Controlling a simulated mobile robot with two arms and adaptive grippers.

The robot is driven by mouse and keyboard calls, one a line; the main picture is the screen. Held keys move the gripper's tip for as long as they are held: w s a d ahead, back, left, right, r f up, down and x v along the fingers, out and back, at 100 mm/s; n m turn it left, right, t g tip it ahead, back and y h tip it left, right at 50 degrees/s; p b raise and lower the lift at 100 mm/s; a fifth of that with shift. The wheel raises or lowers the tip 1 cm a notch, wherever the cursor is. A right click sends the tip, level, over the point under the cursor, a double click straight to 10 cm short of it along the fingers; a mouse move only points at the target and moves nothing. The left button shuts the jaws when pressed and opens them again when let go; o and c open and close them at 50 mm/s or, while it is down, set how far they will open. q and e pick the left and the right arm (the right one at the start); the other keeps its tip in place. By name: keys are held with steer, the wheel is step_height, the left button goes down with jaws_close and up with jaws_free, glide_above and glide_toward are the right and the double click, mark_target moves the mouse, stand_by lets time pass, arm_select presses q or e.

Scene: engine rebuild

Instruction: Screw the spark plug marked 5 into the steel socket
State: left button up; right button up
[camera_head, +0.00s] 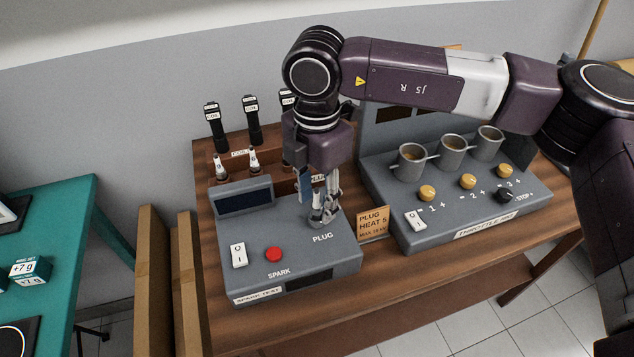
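The steel socket (322,220) is on top of the grey spark test box, just behind the word PLUG. My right gripper (324,207) points down over it, its fingertips close together around a small pale spark plug (318,202). The gripper looks shut on this plug. The plug stands about upright at the socket; its number cannot be read, and the fingers hide how deep it sits. Two other white-topped plugs (254,159) stand in the wooden rack (232,155) behind the box. My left gripper is not in view.
The spark test box (300,262) carries a white switch (239,254) and a red button (274,254). A card (373,222) reading PLUG HEAT 5 stands to its right, beside the throttle unit (470,215) with three cups. Several black coils (252,120) stand behind the rack.

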steer(key=shift+f, duration=0.15)
jaws_close()
steer(key=shift+f+m+b, duration=0.1)
steer(key=shift+m+b, duration=0.5)
steer(key=shift+b, duration=0.1)
steer(key=shift+m+b, duration=1.35)
steer(key=shift+m, duration=0.45)
steer(key=shift+m+b, duration=0.4)
steer(key=shift+b, duration=0.05)
steer(key=shift+m+b, duration=1.45)
steer(key=shift+m, duration=0.35)
